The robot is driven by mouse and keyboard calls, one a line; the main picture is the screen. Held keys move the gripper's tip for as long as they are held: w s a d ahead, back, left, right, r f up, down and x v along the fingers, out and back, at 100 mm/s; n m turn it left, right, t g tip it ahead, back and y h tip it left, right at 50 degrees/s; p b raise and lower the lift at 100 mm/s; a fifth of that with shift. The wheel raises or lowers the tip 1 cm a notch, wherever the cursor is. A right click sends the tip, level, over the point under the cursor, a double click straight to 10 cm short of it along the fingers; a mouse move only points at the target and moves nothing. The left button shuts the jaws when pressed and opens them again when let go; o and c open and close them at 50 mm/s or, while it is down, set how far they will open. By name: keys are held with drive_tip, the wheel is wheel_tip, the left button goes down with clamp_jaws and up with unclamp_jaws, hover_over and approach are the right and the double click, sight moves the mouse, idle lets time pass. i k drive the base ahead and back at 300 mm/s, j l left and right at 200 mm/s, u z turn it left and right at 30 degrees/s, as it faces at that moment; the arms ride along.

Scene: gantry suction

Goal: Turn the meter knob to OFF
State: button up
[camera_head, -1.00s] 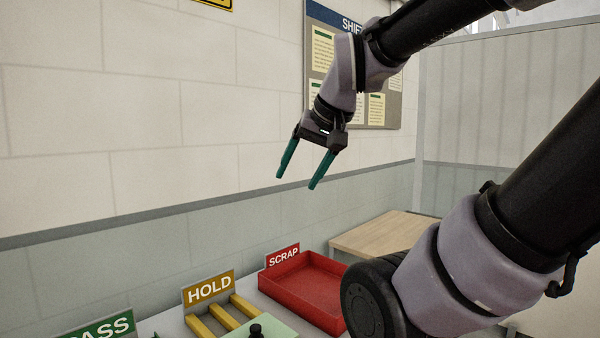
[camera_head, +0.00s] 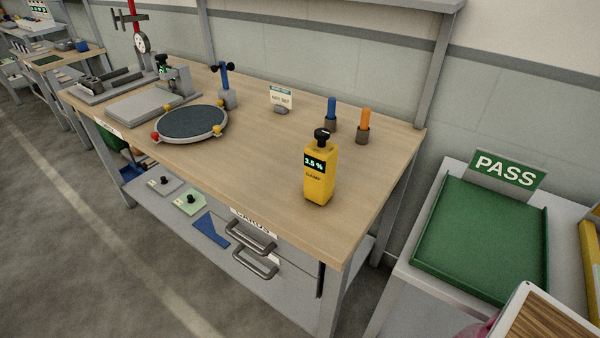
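The yellow meter (camera_head: 320,178) stands upright on the wooden workbench (camera_head: 262,158), near its right front corner. Its small screen reads 3.5 % and the word DAMP is printed below. A black knob (camera_head: 322,135) sits on top; its pointer setting is too small to read. My gripper is out of view now, so its distance from the meter cannot be told.
A round dark plate (camera_head: 192,122) and grey fixtures stand on the bench's left part. Blue (camera_head: 331,113) and orange (camera_head: 364,124) handled tools stand in holders behind the meter. Drawer handles (camera_head: 250,237) jut from the front. A green PASS tray (camera_head: 482,240) stands right.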

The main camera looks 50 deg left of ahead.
sight(321, 134)
drive_tip(key=u, duration=2.15)
